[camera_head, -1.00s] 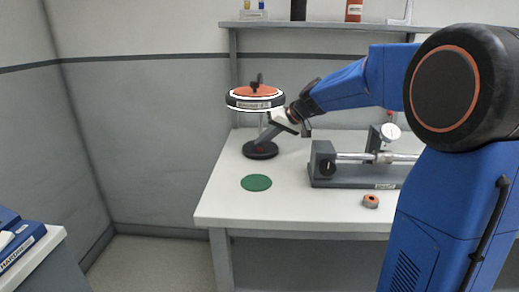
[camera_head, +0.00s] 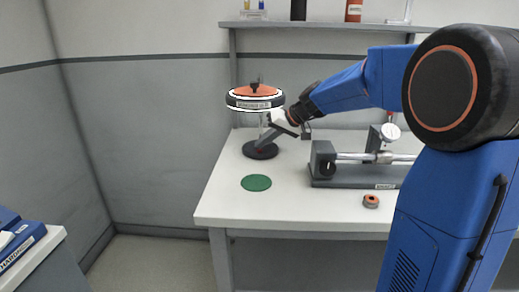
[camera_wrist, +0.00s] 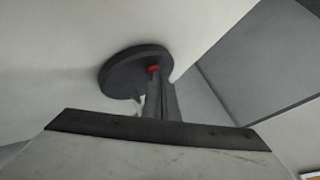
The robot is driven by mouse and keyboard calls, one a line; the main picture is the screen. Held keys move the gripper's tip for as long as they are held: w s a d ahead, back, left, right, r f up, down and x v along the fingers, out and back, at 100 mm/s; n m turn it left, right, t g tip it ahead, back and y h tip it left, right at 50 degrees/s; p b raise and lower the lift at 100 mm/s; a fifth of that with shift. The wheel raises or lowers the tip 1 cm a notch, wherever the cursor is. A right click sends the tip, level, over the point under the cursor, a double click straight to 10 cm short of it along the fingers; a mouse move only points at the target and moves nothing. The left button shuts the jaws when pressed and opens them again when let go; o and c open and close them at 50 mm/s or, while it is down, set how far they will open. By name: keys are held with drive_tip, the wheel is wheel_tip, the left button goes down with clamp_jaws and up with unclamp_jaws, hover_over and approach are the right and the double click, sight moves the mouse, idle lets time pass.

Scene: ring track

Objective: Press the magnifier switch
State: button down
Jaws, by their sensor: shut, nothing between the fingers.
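The magnifier (camera_head: 255,103) stands at the back left of the white table, with an orange-topped, white-ringed head above a round dark base (camera_head: 262,152). In the wrist view, the dark base (camera_wrist: 122,74) carries a red switch (camera_wrist: 153,69) near its edge. My gripper (camera_head: 262,142) reaches in under the head from the right, its fingers shut and empty, pointing down at the base. In the wrist view, the fingertips (camera_wrist: 157,82) are right by the red switch and partly overlap it. I cannot tell whether they touch it.
A grey bench instrument with a dial (camera_head: 355,172) stands to the right on the table. A green disc (camera_head: 256,183) and a small orange-brown ring (camera_head: 371,201) lie nearer the front. A shelf (camera_head: 330,26) with bottles runs above the back. The table's front left is clear.

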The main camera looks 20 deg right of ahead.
drive_tip(key=shift+r, duration=0.6)
idle(0.3)
drive_tip(key=shift+r, duration=2.85)
drive_tip(key=shift+s, duration=0.1)
